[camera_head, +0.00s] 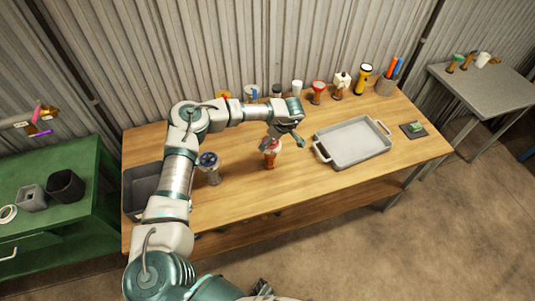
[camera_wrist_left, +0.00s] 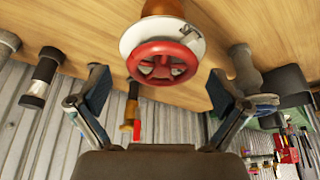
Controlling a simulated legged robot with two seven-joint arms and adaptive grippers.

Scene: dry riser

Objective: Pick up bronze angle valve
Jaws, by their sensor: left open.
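A bronze valve (camera_head: 270,160) with a white collar and a red handwheel stands upright on the wooden workbench (camera_head: 240,205). In the left wrist view its red wheel (camera_wrist_left: 162,62) and white collar face the camera, with the bronze body behind. My left gripper (camera_head: 285,138) is at the valve's upper right in the head view. In the left wrist view the open left gripper (camera_wrist_left: 160,98) has one finger on each side of the wheel, with gaps showing. It holds nothing. My right gripper does not show.
A blue-topped grey fitting (camera_head: 209,168) stands left of the valve. A grey two-handled tray (camera_head: 353,143) lies to the right. A dark bin (camera_head: 142,188) sits at the left end. The front centre is clear.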

